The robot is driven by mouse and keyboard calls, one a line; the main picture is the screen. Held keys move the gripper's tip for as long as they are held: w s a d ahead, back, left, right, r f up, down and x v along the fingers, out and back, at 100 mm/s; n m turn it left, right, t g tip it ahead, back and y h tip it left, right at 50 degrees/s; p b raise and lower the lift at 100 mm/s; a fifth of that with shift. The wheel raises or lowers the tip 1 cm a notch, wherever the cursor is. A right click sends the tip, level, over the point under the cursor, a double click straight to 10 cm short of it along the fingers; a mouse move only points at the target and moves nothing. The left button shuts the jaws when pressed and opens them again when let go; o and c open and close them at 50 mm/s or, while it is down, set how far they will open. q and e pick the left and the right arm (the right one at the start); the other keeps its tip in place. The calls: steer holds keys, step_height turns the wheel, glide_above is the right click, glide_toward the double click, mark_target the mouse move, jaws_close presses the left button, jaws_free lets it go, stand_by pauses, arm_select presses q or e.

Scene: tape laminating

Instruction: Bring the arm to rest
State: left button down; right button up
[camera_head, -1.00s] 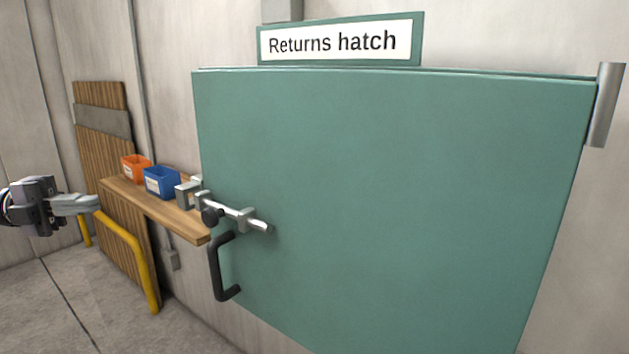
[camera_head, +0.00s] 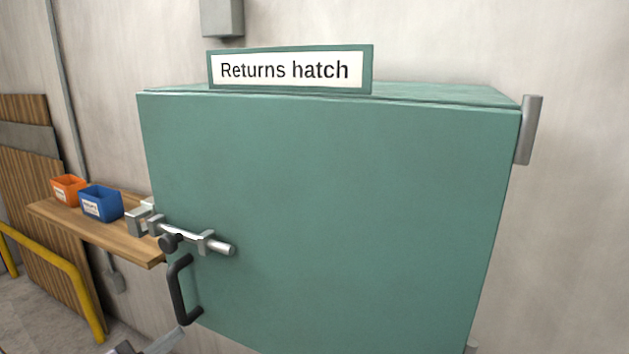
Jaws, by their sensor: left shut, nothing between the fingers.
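My left gripper (camera_head: 176,338) shows only in part at the bottom left edge of the head view. Its pale fingers are shut and empty, just below the lower end of the black handle (camera_head: 178,290). I cannot tell whether they touch the handle or the door. The green hatch door (camera_head: 330,210) looks closed. A silver bolt (camera_head: 222,247) with a dark knob (camera_head: 170,242) lies across its left edge, close to a metal catch (camera_head: 138,222). My right gripper is out of view.
A wooden shelf (camera_head: 130,246) left of the hatch bears an orange bin (camera_head: 69,189) and a blue bin (camera_head: 101,204). A yellow rail (camera_head: 62,268) stands in front. A "Returns hatch" sign (camera_head: 290,69) tops the hatch. The floor shows at lower left.

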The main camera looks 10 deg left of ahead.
arm_select(q)
steer(key=s+d+f+n+g+y+p, duration=0.1)
steer(key=s+d+f+n+g+y, duration=0.2)
steer(key=s+d+f+n, duration=0.4)
steer(key=s+d+f+n+g+y+p, duration=0.1)
steer(key=s+d+f+n+g+y, duration=0.2)
steer(key=s, duration=1)
steer(key=d+f+n+y, duration=0.3)
steer(key=f, duration=0.2)
steer(key=shift+s+d+n, duration=0.15)
steer(key=shift+d+n, duration=0.2)
steer(key=shift+n, duration=0.05)
